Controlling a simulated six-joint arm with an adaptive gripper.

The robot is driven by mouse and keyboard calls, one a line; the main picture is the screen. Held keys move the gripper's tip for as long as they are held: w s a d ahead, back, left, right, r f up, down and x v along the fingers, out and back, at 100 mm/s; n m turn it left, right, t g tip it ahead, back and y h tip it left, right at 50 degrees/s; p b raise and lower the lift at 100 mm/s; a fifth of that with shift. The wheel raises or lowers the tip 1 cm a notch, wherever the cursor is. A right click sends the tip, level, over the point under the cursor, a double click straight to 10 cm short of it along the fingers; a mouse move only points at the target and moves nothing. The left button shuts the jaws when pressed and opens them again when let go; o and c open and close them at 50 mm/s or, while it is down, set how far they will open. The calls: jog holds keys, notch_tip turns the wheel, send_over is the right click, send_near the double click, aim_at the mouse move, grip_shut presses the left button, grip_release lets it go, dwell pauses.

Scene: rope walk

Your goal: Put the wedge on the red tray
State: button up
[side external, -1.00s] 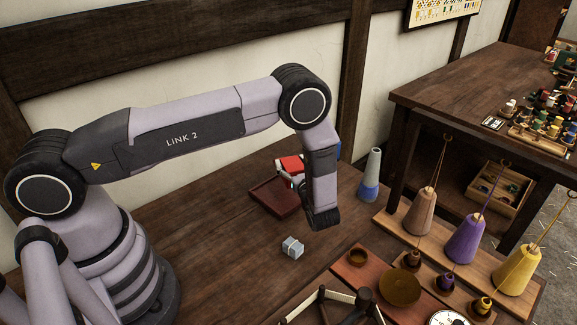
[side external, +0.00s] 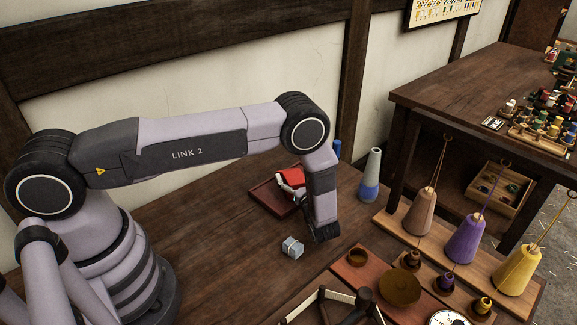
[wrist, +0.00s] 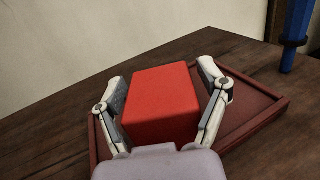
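The red wedge (wrist: 162,105) is a block with a smooth, sloping red face, between the two fingers of my gripper (wrist: 165,92) in the wrist view. In the side view the wedge (side external: 291,177) shows behind my wrist, over the dark red tray (side external: 266,197). The tray's raised rim (wrist: 270,112) shows below and around the fingers in the wrist view. I cannot tell whether the wedge's underside touches the tray; my gripper and the wedge hide that part.
A small grey block (side external: 292,248) lies on the table in front of the tray. A blue object (wrist: 296,32) stands behind the tray, and a white-and-blue cone (side external: 371,176) stands to the right. A board with bowls (side external: 399,288) fills the front right.

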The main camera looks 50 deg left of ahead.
jog(key=shift+o, duration=1.1)
